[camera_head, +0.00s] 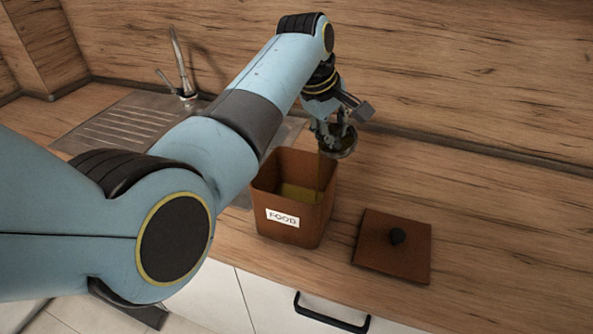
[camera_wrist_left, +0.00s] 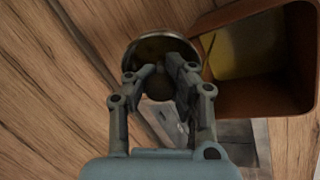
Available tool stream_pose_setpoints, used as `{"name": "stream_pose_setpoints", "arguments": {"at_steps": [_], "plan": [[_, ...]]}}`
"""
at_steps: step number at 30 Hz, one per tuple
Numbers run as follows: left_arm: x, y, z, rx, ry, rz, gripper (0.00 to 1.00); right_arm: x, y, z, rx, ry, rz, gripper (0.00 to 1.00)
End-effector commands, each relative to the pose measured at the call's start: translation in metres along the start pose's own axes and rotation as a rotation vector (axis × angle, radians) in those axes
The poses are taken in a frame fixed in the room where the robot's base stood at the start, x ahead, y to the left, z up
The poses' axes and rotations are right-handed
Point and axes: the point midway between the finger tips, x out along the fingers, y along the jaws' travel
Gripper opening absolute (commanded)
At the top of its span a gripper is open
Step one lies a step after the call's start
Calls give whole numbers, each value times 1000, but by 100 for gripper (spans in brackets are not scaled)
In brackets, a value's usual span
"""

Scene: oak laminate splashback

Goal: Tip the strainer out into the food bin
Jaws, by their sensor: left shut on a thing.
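The brown food bin (camera_head: 293,228), labelled FOOD, stands open on the worktop, with something yellowish inside. The bin also shows at the right of the left wrist view (camera_wrist_left: 268,98). My left gripper (camera_head: 331,126) is shut on the strainer (camera_head: 342,151), a small round metal-rimmed thing, held above the bin's far right corner. In the left wrist view the strainer (camera_wrist_left: 150,45) is beyond my fingertips (camera_wrist_left: 160,76), beside the bin's opening. A thin yellowish streak shows below the strainer at the bin; I cannot tell if it is falling. The strainer's contents are unclear. My right gripper is out of view.
A brown square lid (camera_head: 385,262) with a dark knob lies right of the bin. A steel sink drainer (camera_head: 128,128) and a tap (camera_head: 183,72) are at the back left. The wooden splashback (camera_head: 460,70) stands behind. The worktop at the right is clear.

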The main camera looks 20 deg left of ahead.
Motion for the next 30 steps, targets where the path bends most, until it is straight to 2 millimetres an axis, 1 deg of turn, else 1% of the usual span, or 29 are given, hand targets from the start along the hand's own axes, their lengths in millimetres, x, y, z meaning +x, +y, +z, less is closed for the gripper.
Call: {"name": "stream_pose_setpoints", "arguments": {"at_steps": [30], "plan": [[0, -17, -3, -12, -18, 110, 0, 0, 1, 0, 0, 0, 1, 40]]}}
